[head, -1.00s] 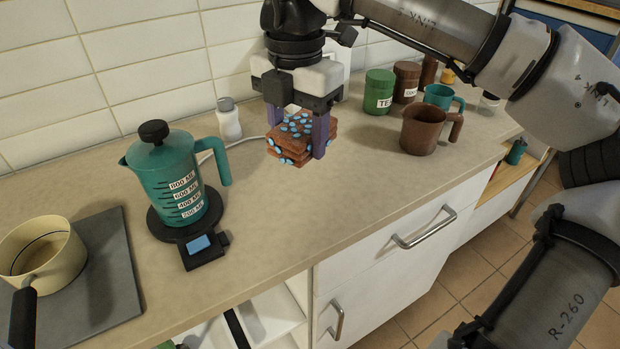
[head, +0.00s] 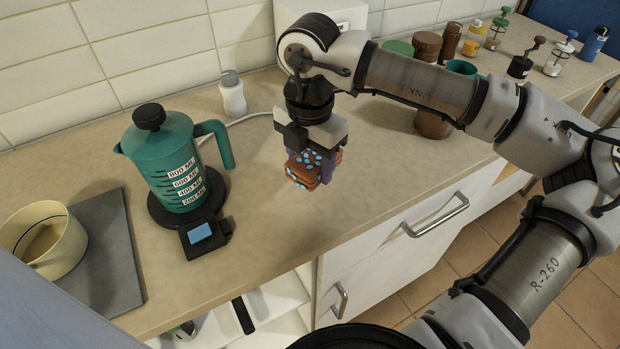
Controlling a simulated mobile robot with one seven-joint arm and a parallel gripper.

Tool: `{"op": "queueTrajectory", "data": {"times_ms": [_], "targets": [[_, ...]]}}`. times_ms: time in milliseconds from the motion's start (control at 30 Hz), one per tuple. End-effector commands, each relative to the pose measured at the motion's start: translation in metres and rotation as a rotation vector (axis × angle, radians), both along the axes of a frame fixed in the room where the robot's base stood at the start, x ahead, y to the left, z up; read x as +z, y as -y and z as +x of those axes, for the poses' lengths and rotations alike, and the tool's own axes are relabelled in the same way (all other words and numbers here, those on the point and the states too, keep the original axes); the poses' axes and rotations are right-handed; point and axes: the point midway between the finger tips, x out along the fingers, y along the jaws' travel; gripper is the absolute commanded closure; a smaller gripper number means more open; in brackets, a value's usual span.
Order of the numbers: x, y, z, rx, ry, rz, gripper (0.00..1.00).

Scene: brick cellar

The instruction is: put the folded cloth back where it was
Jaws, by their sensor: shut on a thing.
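The folded cloth (head: 302,169) is reddish brown with light blue spots, in a small thick stack. My gripper (head: 317,174) is shut on it, pointing down, with a purple finger showing at its right side. The cloth is over the clear middle of the worktop (head: 290,235), right of the teal jug. I cannot tell whether its underside touches the worktop. The gripper hides part of the cloth.
The teal jug (head: 167,165) stands on a black scale (head: 205,235) to the left. A cream pot (head: 45,240) sits on a grey board further left. A white bottle (head: 232,95) stands behind. Jars and a brown mug (head: 432,124) are at the right, partly behind my arm.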

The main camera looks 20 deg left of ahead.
Motion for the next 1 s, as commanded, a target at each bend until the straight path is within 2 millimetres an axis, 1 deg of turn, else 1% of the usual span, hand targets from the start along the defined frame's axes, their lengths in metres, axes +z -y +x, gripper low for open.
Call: {"op": "queueTrajectory", "data": {"times_ms": [100,267,400,500,967,1000], "targets": [[-0.016,0.000,0.000,0.002,-0.002,0.001,0.62],[-0.029,0.000,0.000,0.001,-0.001,0.000,0.62],[-0.051,0.000,-0.001,0.000,-0.003,0.000,0.62],[-0.061,0.000,0.000,0.000,-0.001,0.000,0.62],[-0.069,0.000,0.000,0.000,0.001,0.000,0.62],[-0.068,0.000,0.000,0.000,0.001,0.000,0.40]]}}
